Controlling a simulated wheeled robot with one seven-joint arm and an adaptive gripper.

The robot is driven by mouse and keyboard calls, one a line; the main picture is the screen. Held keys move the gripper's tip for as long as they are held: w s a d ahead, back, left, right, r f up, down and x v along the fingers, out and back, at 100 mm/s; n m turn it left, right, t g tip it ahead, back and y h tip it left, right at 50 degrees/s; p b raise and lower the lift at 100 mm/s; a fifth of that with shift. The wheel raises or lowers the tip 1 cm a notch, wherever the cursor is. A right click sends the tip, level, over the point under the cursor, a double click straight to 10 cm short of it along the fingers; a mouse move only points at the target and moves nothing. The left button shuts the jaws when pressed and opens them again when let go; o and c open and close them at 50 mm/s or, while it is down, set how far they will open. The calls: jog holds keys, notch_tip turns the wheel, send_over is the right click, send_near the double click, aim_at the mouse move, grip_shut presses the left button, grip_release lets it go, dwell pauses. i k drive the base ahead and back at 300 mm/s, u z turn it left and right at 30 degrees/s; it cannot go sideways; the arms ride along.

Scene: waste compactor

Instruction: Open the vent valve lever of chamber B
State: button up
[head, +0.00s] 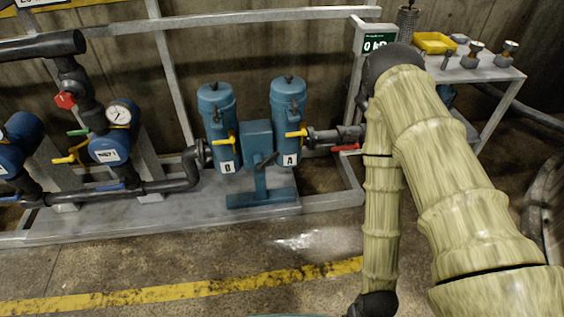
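Two blue cylindrical chambers stand side by side at the middle of the head view. The left chamber (217,103) has a label plate (227,167) that looks like B, though the letter is small. The right chamber (288,98) carries a plate (290,160) marked A. A yellow lever (222,141) sits low on the front of the left chamber and lies roughly sideways. A similar yellow lever (297,133) is on chamber A. My gripper is outside the picture; my arm folds down at the right, well apart from both levers.
A dark handle (264,161) sits on the blue block between the chambers. A red lever (345,148) is on the pipe to the right. Gauges and pipes (118,115) stand left. A side table (490,73) is at the right. The floor before the skid is clear.

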aim_at(231, 140)
jog(key=k, duration=0.55)
jog(key=u, duration=0.65)
jog(key=i, duration=1.05)
jog(key=z, duration=0.45)
